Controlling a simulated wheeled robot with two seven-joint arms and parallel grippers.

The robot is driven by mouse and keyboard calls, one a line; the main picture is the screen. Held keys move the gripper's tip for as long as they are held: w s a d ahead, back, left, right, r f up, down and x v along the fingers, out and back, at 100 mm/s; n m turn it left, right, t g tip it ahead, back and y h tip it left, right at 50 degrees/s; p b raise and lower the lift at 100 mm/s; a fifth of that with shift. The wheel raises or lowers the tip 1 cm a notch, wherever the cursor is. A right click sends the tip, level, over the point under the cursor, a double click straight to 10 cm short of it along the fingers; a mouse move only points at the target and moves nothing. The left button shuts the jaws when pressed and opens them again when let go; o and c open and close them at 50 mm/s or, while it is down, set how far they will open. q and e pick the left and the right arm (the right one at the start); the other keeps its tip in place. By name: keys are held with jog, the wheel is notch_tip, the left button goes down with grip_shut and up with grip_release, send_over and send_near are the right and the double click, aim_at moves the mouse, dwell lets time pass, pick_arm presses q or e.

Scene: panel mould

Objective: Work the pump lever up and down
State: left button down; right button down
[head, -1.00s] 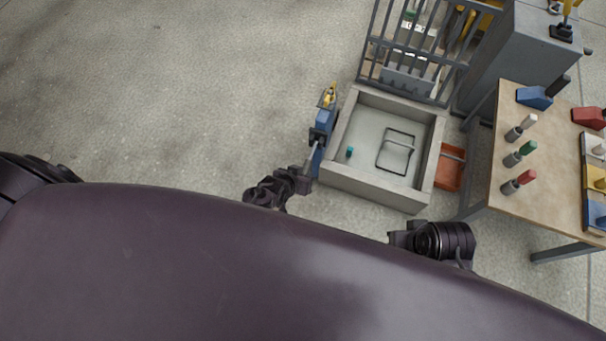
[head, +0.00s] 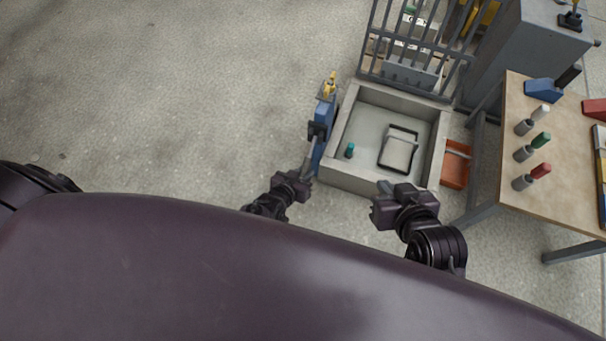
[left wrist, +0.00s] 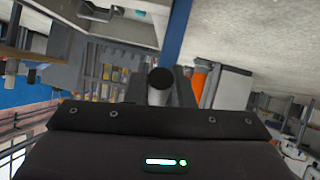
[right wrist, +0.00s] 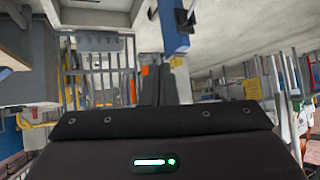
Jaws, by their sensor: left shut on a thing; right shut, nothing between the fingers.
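The pump is a blue upright post (head: 324,118) with a yellow top, beside the left wall of the concrete basin. My left gripper (head: 304,178) is shut on the lever's near end. In the left wrist view the lever's dark round end (left wrist: 160,79) shows between the fingers, with the blue post (left wrist: 174,32) behind. My right gripper (head: 376,201) is shut and empty, near the basin's front wall. The blue post also shows in the right wrist view (right wrist: 173,28).
The concrete basin (head: 345,178) holds a dark-framed panel (head: 399,149) and a small teal object (head: 350,150). A barred rack (head: 420,70) stands behind it. An orange box (head: 456,165) and a workbench (head: 515,100) with several tools are at the right. Floor at left is clear.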

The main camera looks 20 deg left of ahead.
pick_arm(q)
jog(key=shift+w+f+t+b, duration=0.15)
jog(key=shift+w+t+b, duration=0.05)
jog(key=shift+t+b, duration=0.15)
pick_arm(e)
jog(key=w+r+t+y, duration=0.1)
jog(key=w+r+t, duration=0.2)
jog(key=r, duration=0.3)
jog(key=shift+w+a+r+t, duration=0.2)
jog(key=shift+w+a+t, duration=0.1)
jog(key=shift+w+a, duration=0.25)
jog(key=shift+d, duration=0.1)
pick_arm(q)
jog(key=c, duration=1.3)
grip_release()
pick_arm(e)
jog(key=shift+w+f, duration=0.1)
pick_arm(q)
jog(key=shift+o, duration=0.2)
jog(key=shift+s, duration=0.1)
